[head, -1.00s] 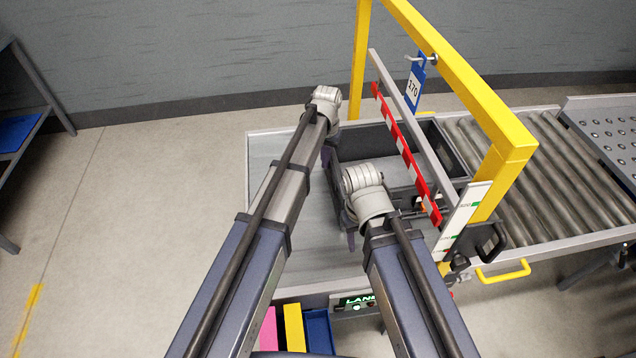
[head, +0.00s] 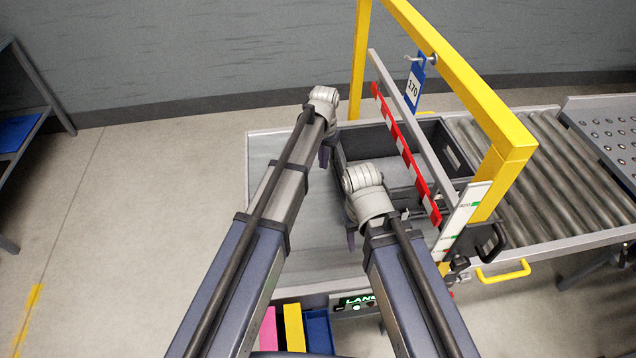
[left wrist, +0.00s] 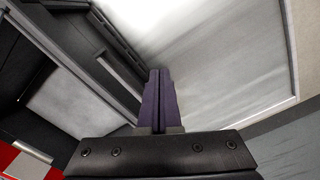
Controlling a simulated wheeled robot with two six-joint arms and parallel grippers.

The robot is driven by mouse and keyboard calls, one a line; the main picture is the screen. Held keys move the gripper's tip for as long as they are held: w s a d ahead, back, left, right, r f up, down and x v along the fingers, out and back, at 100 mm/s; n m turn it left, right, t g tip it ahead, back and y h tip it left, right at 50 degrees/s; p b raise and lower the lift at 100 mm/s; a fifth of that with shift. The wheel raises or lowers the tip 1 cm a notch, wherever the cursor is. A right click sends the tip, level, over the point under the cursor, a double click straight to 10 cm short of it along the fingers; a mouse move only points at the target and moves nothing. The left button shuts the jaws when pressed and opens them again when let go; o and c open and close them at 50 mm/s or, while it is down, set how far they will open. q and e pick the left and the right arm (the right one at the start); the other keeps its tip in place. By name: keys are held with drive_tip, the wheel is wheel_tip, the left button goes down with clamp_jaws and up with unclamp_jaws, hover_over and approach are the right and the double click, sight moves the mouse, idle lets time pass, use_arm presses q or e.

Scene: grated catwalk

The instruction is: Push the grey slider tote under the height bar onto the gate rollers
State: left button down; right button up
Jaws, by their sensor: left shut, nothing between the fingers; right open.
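The grey slider tote (head: 372,146) is an open dark box on a pale deck (head: 268,165), with part of it beyond the red-and-white height bar (head: 404,152) in the head view. The gate rollers (head: 535,160) lie to its right. My left gripper (head: 325,158) is shut and empty at the tote's left side. In the left wrist view its fingers (left wrist: 160,95) point along the tote's dark wall (left wrist: 70,85); I cannot tell if they touch. My right gripper (head: 351,238) is open near the tote's near left corner, partly hidden by its wrist.
A yellow gate frame (head: 470,85) with a blue 170 tag (head: 414,88) stands over the deck. A yellow handle (head: 503,272) juts from the near side of the conveyor. Coloured bins (head: 293,328) sit below the deck.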

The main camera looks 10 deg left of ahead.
use_arm(q)
drive_tip(key=shift+s+a, duration=0.1)
drive_tip(key=shift+a, duration=0.2)
wheel_tip(320, 180, up, 8)
drive_tip(key=p, duration=0.8)
drive_tip(key=s+y, duration=0.1)
drive_tip(key=s, duration=2.5)
drive_tip(key=shift+s+d+m, duration=0.15)
drive_tip(key=shift+m, duration=0.25)
